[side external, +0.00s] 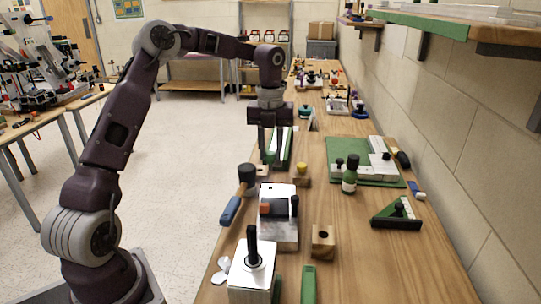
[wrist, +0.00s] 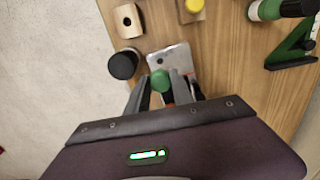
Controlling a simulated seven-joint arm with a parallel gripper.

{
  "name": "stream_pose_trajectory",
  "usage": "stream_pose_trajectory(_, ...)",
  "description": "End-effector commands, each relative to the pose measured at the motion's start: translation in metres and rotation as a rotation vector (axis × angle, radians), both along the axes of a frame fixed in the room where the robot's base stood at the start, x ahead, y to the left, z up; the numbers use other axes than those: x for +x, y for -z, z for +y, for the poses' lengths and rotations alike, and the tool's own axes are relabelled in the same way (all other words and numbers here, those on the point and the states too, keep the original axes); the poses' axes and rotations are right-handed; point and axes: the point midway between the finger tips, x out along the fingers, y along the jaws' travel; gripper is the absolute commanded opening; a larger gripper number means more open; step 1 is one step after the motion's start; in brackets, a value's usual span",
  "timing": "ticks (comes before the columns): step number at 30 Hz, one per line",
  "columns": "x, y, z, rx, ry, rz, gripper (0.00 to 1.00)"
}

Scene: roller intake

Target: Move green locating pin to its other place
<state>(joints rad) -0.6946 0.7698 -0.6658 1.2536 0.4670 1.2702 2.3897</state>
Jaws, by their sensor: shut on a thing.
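The green locating pin (wrist: 160,80) shows in the wrist view as a green round head between my two fingers. My gripper (wrist: 161,88) is shut on it, and the fingers sit on either side of the head. The pin's lower part is hidden. A metal plate fixture (wrist: 178,60) lies below and beyond the fingertips. In the side view my gripper (side external: 268,150) points down over the bench; the pin cannot be told clearly there from the green things behind. The fixture with an orange block (side external: 283,232) is nearer the camera.
A wooden block with a hole (side external: 323,243), a dark green bottle (side external: 350,176), a green triangular bracket (side external: 397,212) and a green board (side external: 375,180) stand around. A metal box with a black post (side external: 252,275) is at the front.

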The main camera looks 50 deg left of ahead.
Motion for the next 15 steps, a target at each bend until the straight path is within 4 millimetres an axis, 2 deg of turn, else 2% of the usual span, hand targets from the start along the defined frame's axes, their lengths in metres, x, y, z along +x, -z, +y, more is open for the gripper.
stream_pose_trajectory(5, -0.001, -0.001, -0.005, 0.001, 0.002, -0.001, 0.01)
stream_pose_trajectory(12, -0.028, -0.019, -0.063, 0.002, 0.013, -0.001, 0.00)
stream_pose_trajectory(15, -0.038, -0.022, -0.078, 0.003, 0.007, 0.000, 0.00)
